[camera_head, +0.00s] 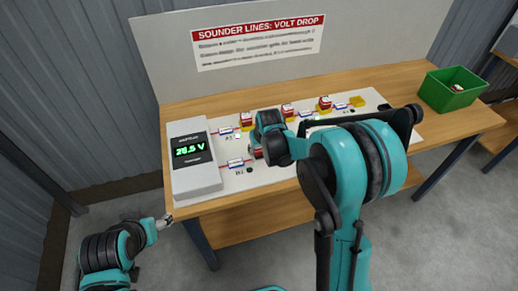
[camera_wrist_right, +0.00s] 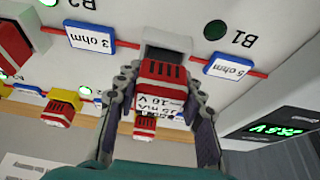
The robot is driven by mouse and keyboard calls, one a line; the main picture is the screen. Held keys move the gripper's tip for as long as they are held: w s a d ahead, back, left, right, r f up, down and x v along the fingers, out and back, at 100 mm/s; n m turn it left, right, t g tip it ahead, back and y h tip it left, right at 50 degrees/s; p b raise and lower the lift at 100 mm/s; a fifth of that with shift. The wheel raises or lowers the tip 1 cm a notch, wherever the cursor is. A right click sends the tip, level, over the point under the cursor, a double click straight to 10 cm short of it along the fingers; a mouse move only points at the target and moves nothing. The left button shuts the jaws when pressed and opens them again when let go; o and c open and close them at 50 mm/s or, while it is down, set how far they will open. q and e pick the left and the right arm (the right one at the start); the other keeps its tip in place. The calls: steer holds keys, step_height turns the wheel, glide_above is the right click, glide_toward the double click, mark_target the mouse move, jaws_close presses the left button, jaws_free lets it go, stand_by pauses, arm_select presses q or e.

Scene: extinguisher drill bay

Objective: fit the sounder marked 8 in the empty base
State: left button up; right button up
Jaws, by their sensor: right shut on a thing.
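A red and white sounder (camera_wrist_right: 160,85) with black slots and a partly readable label ending in "16 V" is between the fingers of my right gripper (camera_wrist_right: 161,92), which is shut on it. No 8 is readable on it. A grey-white base (camera_wrist_right: 166,40) on the panel is directly beyond the sounder, between the "3 ohm" and "5 ohm" tags. I cannot tell whether the two touch. In the head view my right arm hides most of that gripper; a bit of red sounder (camera_head: 257,154) shows beside it. My left gripper (camera_head: 166,221) is off the bench's front left corner, too small to judge.
The white panel (camera_head: 222,178) carries several other red sounders (camera_head: 246,119) and a yellow block (camera_head: 357,101). A meter (camera_head: 196,176) reading about 28.5 V stands at the left. A green crate (camera_head: 452,89) with a red item inside stands at the bench's right end.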

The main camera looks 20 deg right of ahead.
steer(key=o, duration=1.6)
steer(key=shift+f, duration=0.1)
steer(key=shift+r+p, duration=2.4)
steer(key=shift+r, duration=1.15)
steer(key=s+r+t+b, duration=0.1)
steer(key=s+r+b, duration=0.4)
steer(key=s, duration=0.7)
steer(key=shift+t, duration=0.8)
steer(key=s+f, duration=0.1)
steer(key=s, duration=0.3)
steer(key=s+b, duration=0.1)
steer(key=s, duration=0.4)
steer(key=s+f+b, duration=0.1)
steer(key=s, duration=0.3)
steer(key=shift+s+d+f, duration=0.1)
steer(key=shift+s+f, duration=0.2)
steer(key=shift+s, duration=0.1)
